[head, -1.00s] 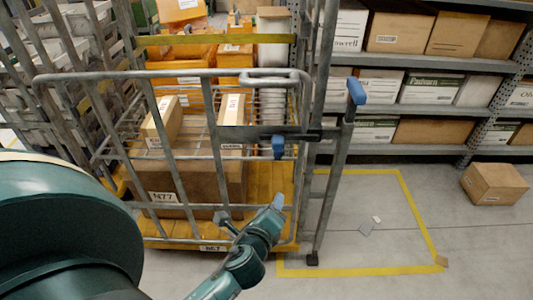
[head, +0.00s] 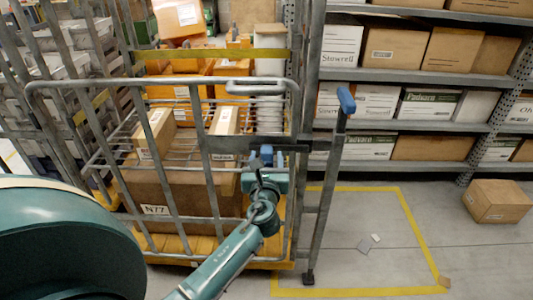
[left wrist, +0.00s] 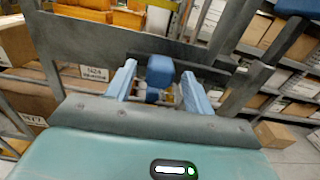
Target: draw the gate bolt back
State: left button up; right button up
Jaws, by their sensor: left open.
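The gate bolt is a dark horizontal bar (head: 293,144) on the grey tubular gate of the cage trolley, with a blue knob (head: 266,150) hanging from it. In the left wrist view the blue knob (left wrist: 160,71) sits between the two pale-blue fingers, with gaps visible at both sides. My left gripper (head: 266,160) is open at the knob, reaching from below and in front; its fingertips also show in the left wrist view (left wrist: 159,72). Whether a finger touches the knob cannot be told. My right gripper is out of view.
A post with a blue-capped top (head: 346,101) stands right of the gate. The trolley holds cartons (head: 155,133) and orange bins (head: 180,86). Shelves of boxes (head: 428,103) line the back. Yellow-taped floor (head: 360,292) at the right is mostly clear; a carton (head: 497,201) lies beyond.

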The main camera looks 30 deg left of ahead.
pick_arm(q)
jog(key=shift+x, duration=1.45)
jog(key=shift+c, duration=0.2)
grip_shut()
